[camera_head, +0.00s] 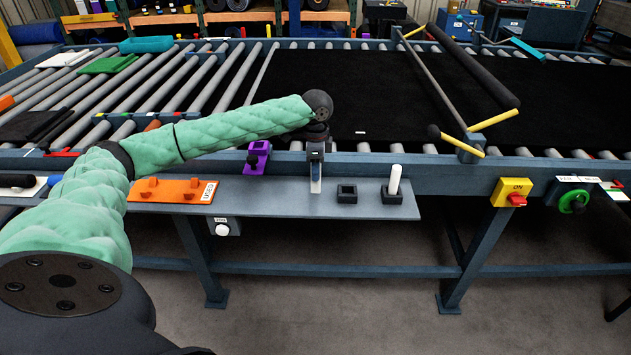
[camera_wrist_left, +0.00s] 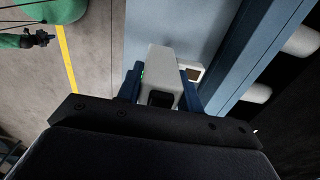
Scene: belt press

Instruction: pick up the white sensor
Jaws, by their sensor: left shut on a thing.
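My left gripper (camera_head: 316,165) points down over the grey-blue front shelf, its arm reaching in from the left. It is shut on the white sensor (camera_head: 316,185), a pale upright block. In the left wrist view the white sensor (camera_wrist_left: 163,68) sits between the two blue fingers of my left gripper (camera_wrist_left: 160,88), with a dark recess on its near face. I cannot tell whether its lower end touches the shelf. My right gripper does not show.
The roller conveyor and black belt (camera_head: 380,95) lie behind. A yellow switch box (camera_head: 511,192) is at right.

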